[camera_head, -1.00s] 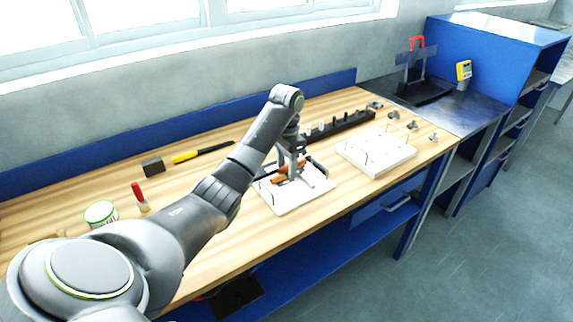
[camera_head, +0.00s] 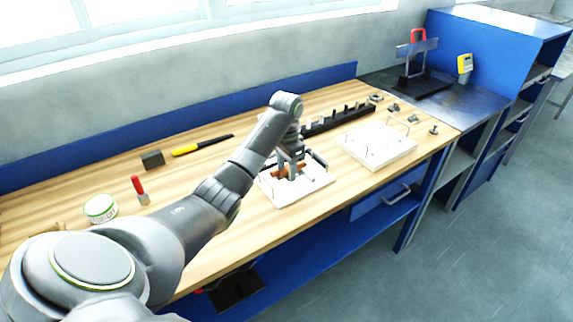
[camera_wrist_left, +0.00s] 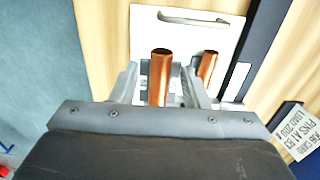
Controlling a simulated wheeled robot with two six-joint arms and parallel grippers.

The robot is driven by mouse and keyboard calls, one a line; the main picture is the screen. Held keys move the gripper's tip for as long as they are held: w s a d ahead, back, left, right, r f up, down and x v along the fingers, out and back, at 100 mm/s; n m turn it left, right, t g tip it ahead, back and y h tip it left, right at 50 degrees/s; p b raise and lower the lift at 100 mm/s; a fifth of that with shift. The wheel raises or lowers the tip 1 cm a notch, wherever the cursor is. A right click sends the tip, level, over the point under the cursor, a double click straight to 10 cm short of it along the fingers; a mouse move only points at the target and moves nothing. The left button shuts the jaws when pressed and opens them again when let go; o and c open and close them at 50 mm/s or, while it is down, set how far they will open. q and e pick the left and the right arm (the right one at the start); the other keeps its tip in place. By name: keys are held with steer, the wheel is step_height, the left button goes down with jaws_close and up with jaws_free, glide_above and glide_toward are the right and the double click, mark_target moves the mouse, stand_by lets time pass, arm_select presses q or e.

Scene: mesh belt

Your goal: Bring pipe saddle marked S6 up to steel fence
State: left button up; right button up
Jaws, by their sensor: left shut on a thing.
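My left gripper (camera_head: 291,172) is low over the nearer white board (camera_head: 312,187). In the left wrist view, my left gripper (camera_wrist_left: 160,88) is shut on a copper pipe (camera_wrist_left: 160,72) between its fingers. A second copper pipe (camera_wrist_left: 208,66) stands just right of the fingers, over the white board (camera_wrist_left: 150,28). No S6 mark can be read. Small grey metal pieces, possibly pipe saddles, lie near the right table end, one of them at the front (camera_head: 433,130). My right gripper is not in view.
A second white board (camera_head: 377,147) with wire handles lies to the right. A long black rack (camera_head: 335,122) with upright pieces is behind. A black-and-yellow tool (camera_head: 200,146), dark block (camera_head: 152,160), red-handled tool (camera_head: 139,190) and round tin (camera_head: 100,208) are left. Wood near the back-left is clear.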

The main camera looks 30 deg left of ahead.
arm_select(q)
steer(key=shift+f+b, duration=0.65)
steer(key=shift+f, duration=2.35)
steer(key=shift+w+d+b, duration=0.35)
steer(key=shift+w+b, duration=0.15)
steer(key=shift+w, duration=0.3)
steer(key=o, duration=1.3)
step_height(320, 180, up, 8)
steer(key=shift+r, duration=0.25)
step_height(320, 180, up, 9)
steer(key=p, duration=0.9)
glide_above(291, 189)
steer(key=shift+w, duration=0.1)
steer(key=shift+f, duration=0.1)
